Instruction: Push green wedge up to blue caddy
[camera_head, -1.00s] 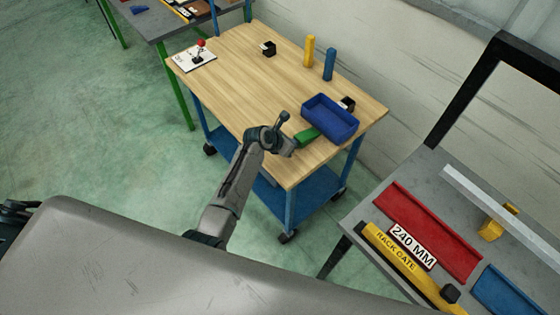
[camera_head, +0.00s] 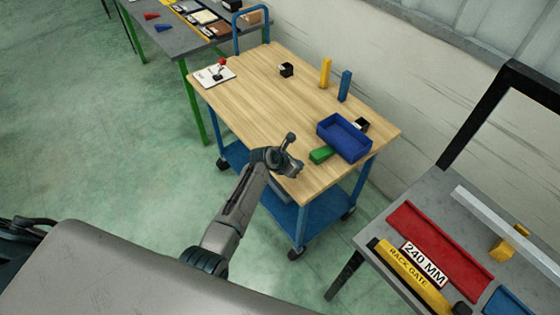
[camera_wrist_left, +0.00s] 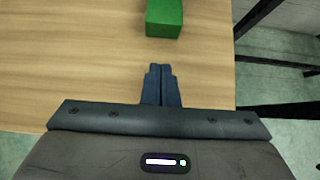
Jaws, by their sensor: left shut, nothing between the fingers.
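The green wedge (camera_head: 321,155) lies on the wooden cart top. Its far end is right by the near left side of the blue caddy (camera_head: 344,150); I cannot tell for sure whether they touch. My left gripper (camera_head: 298,169) is shut and empty, low over the cart's near edge, on the side of the wedge away from the caddy. In the left wrist view the shut fingertips (camera_wrist_left: 161,68) point at the wedge's near end (camera_wrist_left: 164,20), with a strip of bare wood between. The caddy is out of that view. My right gripper is not in view.
A black block (camera_head: 361,124) stands behind the caddy. Blue (camera_head: 345,86) and yellow (camera_head: 325,73) posts, another black block (camera_head: 286,70) and a joystick board (camera_head: 216,74) stand farther back. The cart top's left and middle are clear. A grey bench (camera_head: 440,205) is at right.

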